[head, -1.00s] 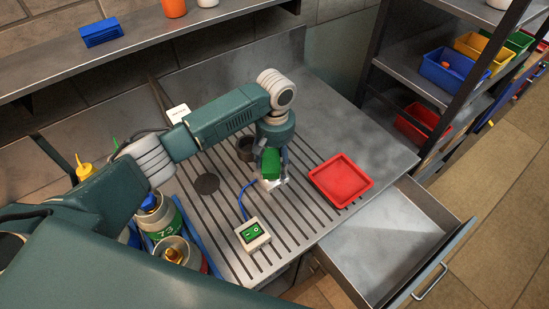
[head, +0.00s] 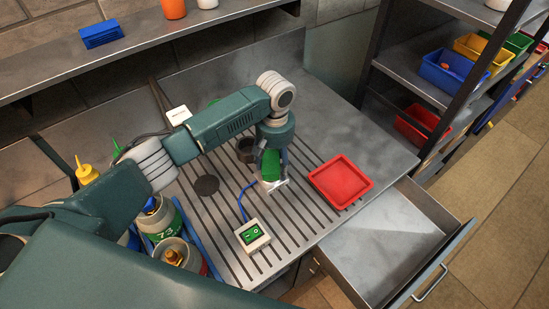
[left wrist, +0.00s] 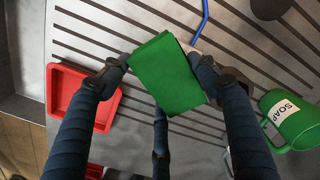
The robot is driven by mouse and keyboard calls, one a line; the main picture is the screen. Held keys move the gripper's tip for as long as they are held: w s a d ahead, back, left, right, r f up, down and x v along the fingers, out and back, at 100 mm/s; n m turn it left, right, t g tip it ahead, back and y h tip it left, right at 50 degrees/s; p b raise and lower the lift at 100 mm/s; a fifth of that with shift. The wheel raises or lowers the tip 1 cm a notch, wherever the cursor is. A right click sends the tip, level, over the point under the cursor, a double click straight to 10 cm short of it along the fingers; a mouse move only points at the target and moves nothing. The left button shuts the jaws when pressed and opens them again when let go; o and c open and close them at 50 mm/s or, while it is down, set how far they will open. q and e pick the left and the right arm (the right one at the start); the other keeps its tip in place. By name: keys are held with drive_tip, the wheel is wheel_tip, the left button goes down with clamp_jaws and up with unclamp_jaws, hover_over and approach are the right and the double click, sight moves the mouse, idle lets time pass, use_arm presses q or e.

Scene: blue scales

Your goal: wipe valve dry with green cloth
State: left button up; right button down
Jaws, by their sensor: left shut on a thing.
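My left gripper (left wrist: 162,82) is shut on the green cloth (left wrist: 168,75), held between its dark fingers. In the head view the cloth (head: 269,166) hangs below my left wrist, over the grooved drainboard. A small pale thing (head: 276,186) shows just under it, close to a blue hose (head: 243,203); the cloth and fingers hide most of it. I cannot tell whether it is the valve or whether the cloth touches it. Brass-coloured fittings (head: 173,257) top a canister at the lower left, away from the cloth. My right gripper is out of view.
A red tray (head: 341,182) lies right of the cloth, beyond it an open drawer (head: 375,243). A switch box (head: 252,236) sits in front. A dark cup (head: 246,150) stands close behind the gripper. A green soap jug (left wrist: 290,122) shows in the wrist view.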

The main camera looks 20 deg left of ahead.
use_arm(q)
drive_tip(key=shift+s, duration=0.15)
drive_tip(key=shift+r, duration=2.55)
drive_tip(key=s+b, duration=0.1)
drive_tip(key=b, duration=0.4)
drive_tip(key=shift+s+r+m, duration=0.35)
drive_tip(key=shift+s+m, duration=0.05)
drive_tip(key=s+a+m+b, duration=0.3)
drive_tip(key=s+b, duration=0.6)
drive_tip(key=s, duration=0.8)
drive_tip(key=shift+s+a+f, duration=0.25)
drive_tip(key=shift+f, duration=0.05)
